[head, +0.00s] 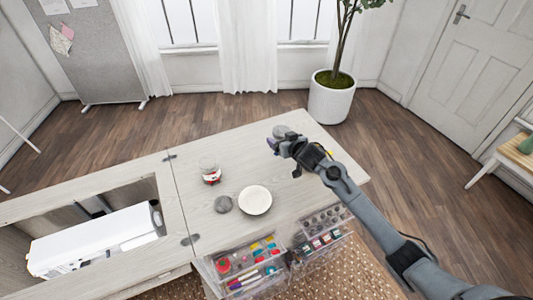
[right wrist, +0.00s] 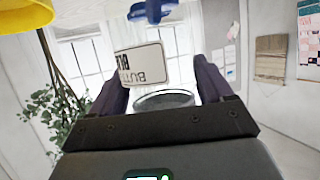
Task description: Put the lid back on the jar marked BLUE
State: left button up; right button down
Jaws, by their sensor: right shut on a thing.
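My right gripper (head: 278,142) is at the right rear of the cabinet top, shut on a round grey lid (head: 284,130). In the right wrist view, which is upside down, the lid (right wrist: 163,100) sits between the two dark fingers. Close by it is a white label (right wrist: 141,64) with partly hidden text that seems to read BLUE and BUTT. Blue contents (right wrist: 150,10) lie beyond the label, as in a clear jar. The head view hides this jar behind the gripper. I cannot tell whether the lid touches its rim. My left gripper is not in view.
A clear jar with red contents (head: 211,175) stands left of centre. A second grey lid (head: 222,204) and a white dish (head: 255,201) lie in front of it. Clear organisers (head: 250,268) are at the front edge. An open well with a white machine (head: 95,240) is at left.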

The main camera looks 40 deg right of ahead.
jog(key=w+a+f+b, duration=0.1)
jog(key=w+a+f, duration=0.1)
jog(key=w, duration=0.3)
jog(key=shift+w+a+f+b, duration=0.25)
jog(key=shift+a+f+b, duration=0.1)
jog(key=shift+f, duration=0.45)
jog(key=shift+f+b, duration=0.65)
jog(key=shift+f, duration=1.3)
jog(key=shift+f, duration=0.1)
grip_release()
jog(key=shift+f, duration=0.15)
jog(key=shift+s+a+r+p, duration=0.1)
jog(key=shift+s+r+p, duration=0.2)
jog(key=shift+s+r, duration=0.2)
jog(key=p+v, duration=0.3)
jog(key=v, duration=0.8)
jog(key=shift+f, duration=0.15)
